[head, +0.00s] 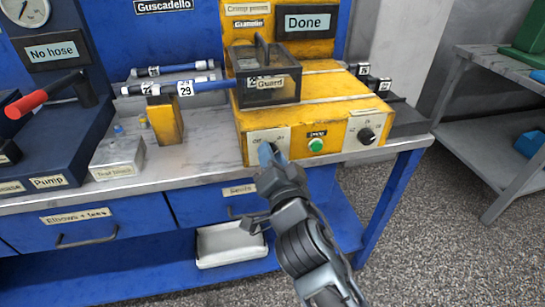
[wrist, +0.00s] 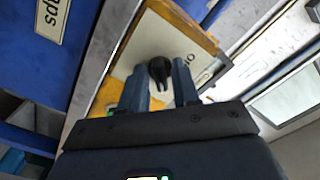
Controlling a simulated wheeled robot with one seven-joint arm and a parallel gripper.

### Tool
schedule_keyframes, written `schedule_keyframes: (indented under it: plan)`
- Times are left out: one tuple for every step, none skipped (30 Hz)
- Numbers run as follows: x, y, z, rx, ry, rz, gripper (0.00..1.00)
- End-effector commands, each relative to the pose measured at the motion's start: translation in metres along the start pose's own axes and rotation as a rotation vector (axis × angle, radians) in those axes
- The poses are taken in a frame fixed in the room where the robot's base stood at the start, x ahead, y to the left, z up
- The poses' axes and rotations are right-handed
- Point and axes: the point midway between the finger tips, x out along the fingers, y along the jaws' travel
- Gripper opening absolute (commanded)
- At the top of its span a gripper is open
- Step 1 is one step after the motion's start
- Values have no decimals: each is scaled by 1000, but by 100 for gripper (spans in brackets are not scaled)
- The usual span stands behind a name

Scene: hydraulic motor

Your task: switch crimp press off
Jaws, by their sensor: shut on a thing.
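The yellow crimp press (head: 318,118) stands on the bench, with its screen reading "Done". Its front has a white plate with a rotary switch at the left, a green button (head: 316,145) in the middle and a black knob (head: 367,136) at the right. My gripper (head: 267,152) is at the left plate and hides its switch in the head view. In the wrist view the black rotary switch (wrist: 160,70) sits between the two blue fingers of my gripper (wrist: 160,82), which is shut on it. Lettering, partly hidden, shows on the plate beside it.
The dark guard (head: 265,83) sits on top of the press. A yellow block (head: 164,120), hoses (head: 205,86) and a grey labelled block (head: 117,158) lie to the left on the bench. The blue pump (head: 50,150) with a red lever is farther left. Drawers (head: 75,230) are below.

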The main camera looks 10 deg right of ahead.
Motion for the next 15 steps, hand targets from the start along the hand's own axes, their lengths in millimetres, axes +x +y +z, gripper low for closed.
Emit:
schedule_keyframes:
  plan:
    - [0, 1, 0, -6, 0, 1, 0]
    - [0, 1, 0, -12, -1, 1, 0]
    - [0, 1, 1, -21, -1, 1, 0]
    - [0, 1, 1, -30, -1, 1, 0]
    - [0, 1, 1, -41, -1, 1, 0]
    - [0, 1, 1, -57, -1, 1, 0]
    - [0, 1, 1, -73, -1, 1, 0]
    - [0, 1, 1, -88, -1, 1, 0]
    - [0, 1, 1, -113, -1, 1, 0]
    - [0, 2, 1, -135, -1, 1, 0]
    - [0, 2, 1, -156, -1, 2, 0]
    - [0, 2, 1, -188, -1, 2, 0]
    - [0, 2, 1, -212, 0, 2, 0]
    - [0, 2, 1, -238, -1, 2, 0]
    - [0, 2, 1, -275, -1, 2, 0]
